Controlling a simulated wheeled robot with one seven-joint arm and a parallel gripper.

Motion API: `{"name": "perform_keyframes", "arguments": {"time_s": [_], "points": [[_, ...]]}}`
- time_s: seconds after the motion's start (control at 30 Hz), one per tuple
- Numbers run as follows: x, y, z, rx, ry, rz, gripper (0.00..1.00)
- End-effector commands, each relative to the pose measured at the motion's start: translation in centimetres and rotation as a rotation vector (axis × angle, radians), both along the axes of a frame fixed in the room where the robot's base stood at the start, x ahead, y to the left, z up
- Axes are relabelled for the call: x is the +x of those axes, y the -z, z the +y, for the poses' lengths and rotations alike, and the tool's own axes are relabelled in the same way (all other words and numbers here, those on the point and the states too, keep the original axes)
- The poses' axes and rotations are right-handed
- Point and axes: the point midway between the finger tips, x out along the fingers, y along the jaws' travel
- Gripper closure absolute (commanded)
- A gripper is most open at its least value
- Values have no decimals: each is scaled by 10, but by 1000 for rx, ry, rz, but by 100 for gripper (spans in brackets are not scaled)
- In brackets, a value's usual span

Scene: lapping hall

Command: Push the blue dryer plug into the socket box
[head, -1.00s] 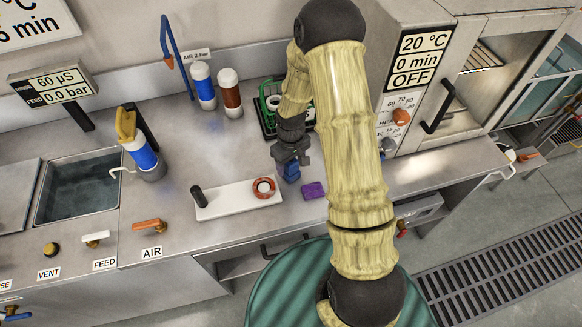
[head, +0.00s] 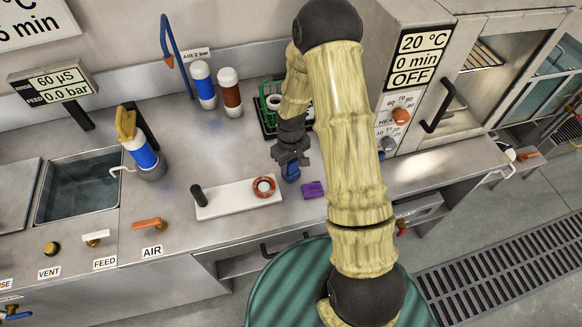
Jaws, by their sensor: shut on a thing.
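My gripper (head: 291,158) points down over the worktop, left of my upper arm. It is shut on a small blue piece (head: 291,173), which looks like the dryer plug; its lower end is close to the worktop, and I cannot tell whether it touches. The fingers hide its upper part. I cannot make out the socket box for certain. A small greyish fitting (head: 387,145) shows at the lower front of the dryer cabinet (head: 412,75), right of my arm, partly hidden.
A purple block (head: 313,190) lies just right of and below the gripper. A white board (head: 225,201) with a black peg and red ring lies to the left. A green rack (head: 268,117) stands behind. Blue (head: 203,85) and red-brown (head: 230,92) bottles stand at the back wall.

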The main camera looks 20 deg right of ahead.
Motion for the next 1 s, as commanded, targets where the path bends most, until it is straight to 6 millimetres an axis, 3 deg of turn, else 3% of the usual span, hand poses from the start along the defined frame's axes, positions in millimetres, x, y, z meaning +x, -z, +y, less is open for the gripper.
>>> {"name": "perform_keyframes", "arguments": {"time_s": [0.27,0.8,1.0], "points": [[1,-7,0,0,1,-1,93],[1,-91,0,0,1,-4,93],[0,-101,0,0,1,-1,93]]}}
